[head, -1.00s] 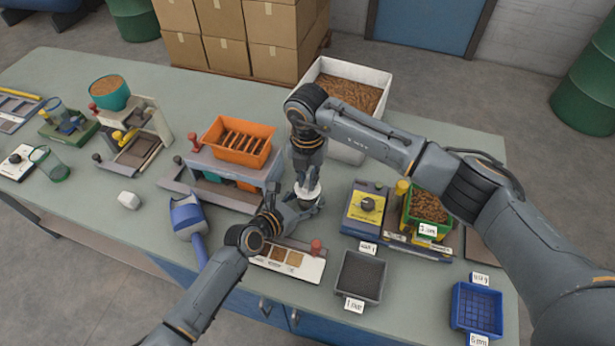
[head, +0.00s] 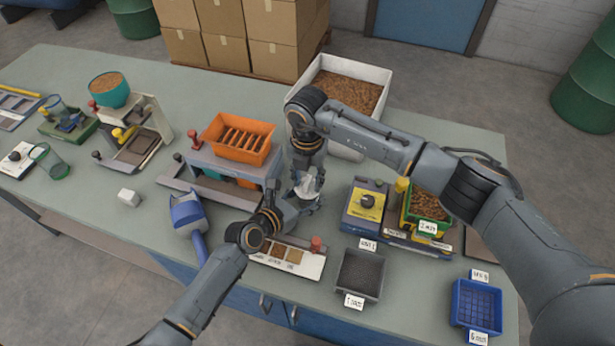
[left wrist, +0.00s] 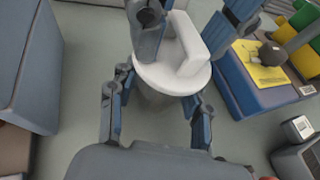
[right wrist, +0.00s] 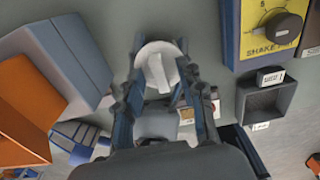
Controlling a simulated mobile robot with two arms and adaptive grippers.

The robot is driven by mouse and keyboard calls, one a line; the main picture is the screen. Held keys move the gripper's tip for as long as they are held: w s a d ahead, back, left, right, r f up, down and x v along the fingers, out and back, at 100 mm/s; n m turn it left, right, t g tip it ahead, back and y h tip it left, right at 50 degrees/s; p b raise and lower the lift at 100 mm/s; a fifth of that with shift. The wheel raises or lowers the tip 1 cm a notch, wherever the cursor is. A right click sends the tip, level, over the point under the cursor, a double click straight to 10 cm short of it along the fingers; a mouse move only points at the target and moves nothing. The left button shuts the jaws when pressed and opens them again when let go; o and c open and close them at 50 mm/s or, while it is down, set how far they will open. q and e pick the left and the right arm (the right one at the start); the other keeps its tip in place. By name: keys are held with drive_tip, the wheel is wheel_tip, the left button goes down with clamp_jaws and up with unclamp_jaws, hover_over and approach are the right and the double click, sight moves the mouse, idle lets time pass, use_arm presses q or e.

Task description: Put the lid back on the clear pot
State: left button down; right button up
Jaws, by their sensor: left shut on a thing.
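The white lid (left wrist: 172,62) is a round disc with a raised grip bar. It lies over the mouth of the clear pot, which is mostly hidden beneath it. The lid also shows in the right wrist view (right wrist: 157,70) and small in the head view (head: 308,187). My left gripper (left wrist: 160,103) is shut on the pot, its fingers below the lid's rim. My right gripper (right wrist: 160,88) is above the lid, its fingers spread on either side of the grip bar with gaps. I cannot tell whether the lid is fully seated.
The orange-hopper machine (head: 238,139) stands left of the grippers and the yellow-faced shaker box (head: 366,203) stands right. A sample card (head: 285,257), a blue scoop (head: 188,214) and a dark tray (head: 360,272) lie in front. A white bin (head: 345,95) of brown pellets is behind.

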drive_tip(key=shift+r, duration=0.1)
use_arm(q)
drive_tip(key=c, duration=0.5)
unclamp_jaws()
use_arm(e)
wheel_tip(320, 180, up, 12)
use_arm(q)
drive_tip(key=v, duration=1.2)
drive_tip(key=shift+s, duration=0.1)
idle(0.3)
